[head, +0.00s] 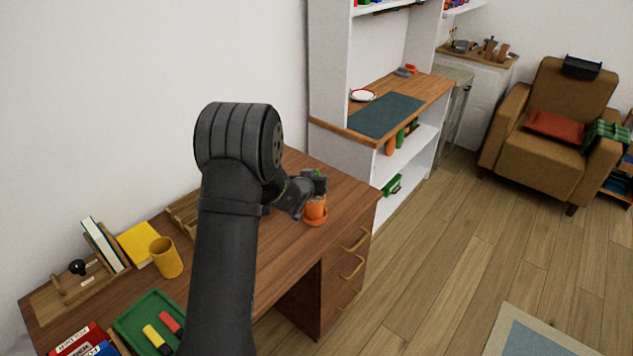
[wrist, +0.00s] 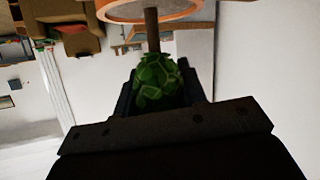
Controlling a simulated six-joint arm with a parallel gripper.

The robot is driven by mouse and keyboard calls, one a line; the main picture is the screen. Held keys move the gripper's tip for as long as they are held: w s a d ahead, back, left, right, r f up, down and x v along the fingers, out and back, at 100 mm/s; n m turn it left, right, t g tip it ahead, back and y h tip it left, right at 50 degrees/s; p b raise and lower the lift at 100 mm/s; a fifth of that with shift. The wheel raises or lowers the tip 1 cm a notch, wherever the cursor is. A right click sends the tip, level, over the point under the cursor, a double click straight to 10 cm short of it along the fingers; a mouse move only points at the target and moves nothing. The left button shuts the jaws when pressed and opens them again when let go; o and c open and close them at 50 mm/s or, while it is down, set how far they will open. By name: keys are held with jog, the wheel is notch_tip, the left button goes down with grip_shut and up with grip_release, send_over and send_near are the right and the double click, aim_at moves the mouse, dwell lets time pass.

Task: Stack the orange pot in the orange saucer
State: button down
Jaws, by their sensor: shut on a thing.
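The orange pot (head: 316,204) is upright near the right end of the wooden desk, with a small green plant in it. The orange saucer (head: 315,221) is directly beneath the pot. I cannot tell whether the pot rests fully in it. My gripper (head: 318,184) is above the pot, shut on the plant's green foliage. In the wrist view the foliage (wrist: 157,82) sits between the jaws, and a brown stem runs from it to the orange rim of the pot (wrist: 184,12). The saucer cannot be made out in the wrist view.
On the desk (head: 275,247), a yellow cup (head: 166,258), upright books (head: 104,246) and a green tray (head: 130,321) stand to the left. The desk's right edge is close to the saucer. A white shelf unit (head: 340,146) stands behind.

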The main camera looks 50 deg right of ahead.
jog(key=shift+f, duration=0.6)
jog(key=shift+f, duration=0.25)
jog(key=c, duration=0.9)
grip_release()
